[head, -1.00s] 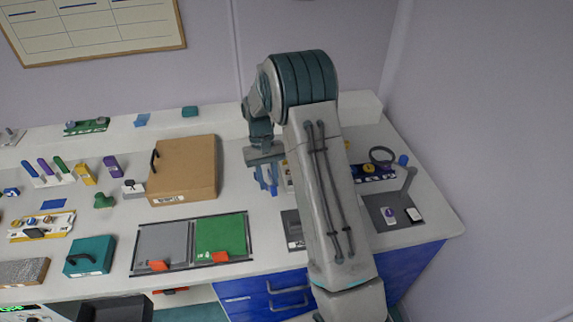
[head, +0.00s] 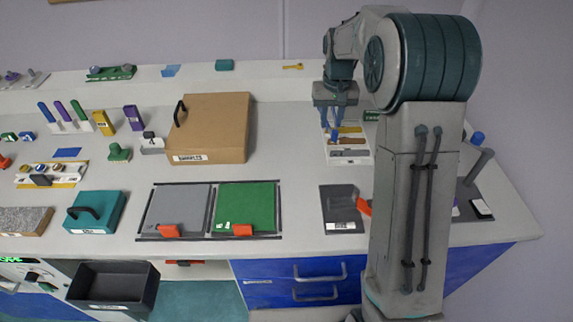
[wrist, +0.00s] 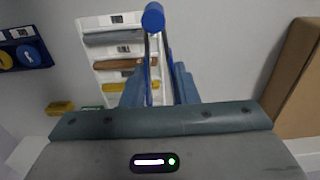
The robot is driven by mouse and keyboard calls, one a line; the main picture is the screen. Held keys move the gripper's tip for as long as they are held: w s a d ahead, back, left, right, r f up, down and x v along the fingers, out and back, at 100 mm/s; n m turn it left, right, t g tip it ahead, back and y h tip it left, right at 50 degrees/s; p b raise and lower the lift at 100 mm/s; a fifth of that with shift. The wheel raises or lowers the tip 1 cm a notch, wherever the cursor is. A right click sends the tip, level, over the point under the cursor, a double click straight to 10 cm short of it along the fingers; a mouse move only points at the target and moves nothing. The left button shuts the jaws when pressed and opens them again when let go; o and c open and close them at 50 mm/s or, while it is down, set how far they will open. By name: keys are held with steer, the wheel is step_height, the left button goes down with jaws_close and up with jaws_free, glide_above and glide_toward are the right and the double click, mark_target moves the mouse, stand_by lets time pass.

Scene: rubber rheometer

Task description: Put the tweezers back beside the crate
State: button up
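My gripper (head: 332,128) is over the back left part of a white slotted crate (head: 352,157) on the bench, with its blue fingers pointing down. In the wrist view the fingers (wrist: 160,92) are closed around slim blue tweezers (wrist: 152,17), whose rounded blue end sticks out past the fingertips. The crate also shows in the wrist view (wrist: 90,40), below and beside the tweezers, with grey, brown and yellow pieces in its labelled slots. In the head view the tweezers are hard to tell from the blue fingers. I cannot tell their exact height above the crate.
A brown box (head: 208,128) with a handle stands left of the crate, with bare bench between. A dark plate (head: 341,210) lies in front of the crate. Grey and green mats (head: 246,206) lie front left. A blue holder with yellow discs (wrist: 22,52) is on the crate's other side.

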steer(key=b, duration=0.1)
steer(key=p, duration=0.1)
glide_above(287, 156)
steer(key=shift+t, duration=0.4)
step_height(287, 156, down, 7)
steer(key=shift+s+r, duration=0.1)
steer(key=shift+s, duration=0.05)
steer(key=shift+f, duration=2.05)
steer(key=shift+f, duration=0.1)
steer(key=shift+f, duration=0.15)
steer(key=o, duration=0.6)
steer(key=shift+c, duration=0.2)
steer(key=shift+r, duration=0.2)
